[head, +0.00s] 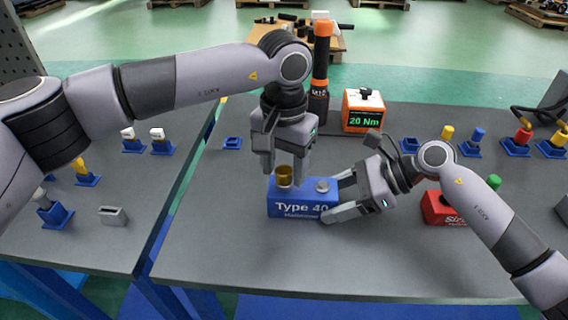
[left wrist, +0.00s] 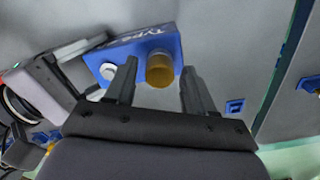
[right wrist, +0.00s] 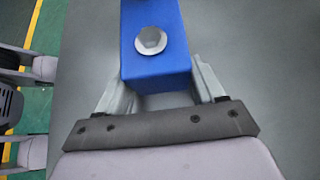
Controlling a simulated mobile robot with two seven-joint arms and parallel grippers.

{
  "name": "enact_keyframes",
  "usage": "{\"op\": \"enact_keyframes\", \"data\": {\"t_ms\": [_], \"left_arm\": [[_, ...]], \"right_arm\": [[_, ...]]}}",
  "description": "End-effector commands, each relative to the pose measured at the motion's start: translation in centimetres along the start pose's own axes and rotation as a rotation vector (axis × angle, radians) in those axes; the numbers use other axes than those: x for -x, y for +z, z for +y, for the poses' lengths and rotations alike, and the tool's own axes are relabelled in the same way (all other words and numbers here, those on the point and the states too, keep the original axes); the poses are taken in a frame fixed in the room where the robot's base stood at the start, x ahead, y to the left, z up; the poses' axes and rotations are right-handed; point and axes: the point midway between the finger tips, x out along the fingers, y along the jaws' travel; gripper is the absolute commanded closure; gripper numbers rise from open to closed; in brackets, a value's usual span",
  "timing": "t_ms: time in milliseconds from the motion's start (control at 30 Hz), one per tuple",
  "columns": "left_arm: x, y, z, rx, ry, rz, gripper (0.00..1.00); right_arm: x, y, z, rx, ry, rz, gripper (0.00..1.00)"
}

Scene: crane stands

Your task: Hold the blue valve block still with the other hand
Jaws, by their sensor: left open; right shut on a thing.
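The blue valve block (head: 293,208), lettered "Type 40", stands on the grey table. A brass cylinder (head: 284,176) and a silver hex fitting (head: 321,186) sit on its top. My right gripper (head: 338,198) is shut on the block's right end; the right wrist view shows its fingers on both sides of the block (right wrist: 155,62). My left gripper (head: 285,165) is open above the block, fingers pointing down around the brass cylinder. In the left wrist view the cylinder (left wrist: 160,70) lies between the open fingers; I cannot tell whether they touch it.
A red block (head: 442,208) stands to the right, partly behind my right arm. An orange box reading "20 Nm" (head: 364,112) and an orange-topped tool (head: 320,75) stand behind. Blue holders with coloured pieces line both sides. The table front is clear.

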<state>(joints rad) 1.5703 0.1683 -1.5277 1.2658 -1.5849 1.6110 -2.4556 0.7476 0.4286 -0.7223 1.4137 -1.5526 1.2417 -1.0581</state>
Motion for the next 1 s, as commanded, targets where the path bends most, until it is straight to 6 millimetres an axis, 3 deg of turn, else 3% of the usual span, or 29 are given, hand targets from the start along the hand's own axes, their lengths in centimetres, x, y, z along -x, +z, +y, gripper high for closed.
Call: {"op": "enact_keyframes", "data": {"t_ms": [233,533,833,1000], "left_arm": [[0.00,0.01,0.03,0.103,0.000,0.000,0.46],[0.00,0.01,0.04,0.415,0.000,0.000,0.46],[0.00,0.01,0.04,0.561,-0.001,0.000,0.46],[0.00,0.01,0.05,0.741,-0.001,0.000,0.46]], "right_arm": [[0.03,0.06,-0.03,0.001,-0.001,-0.001,0.73],[0.03,0.06,-0.03,0.001,-0.001,-0.001,0.73],[0.03,0.06,-0.03,0.001,-0.001,-0.001,0.73],[0.03,0.06,-0.03,0.001,-0.001,-0.001,0.73]]}}
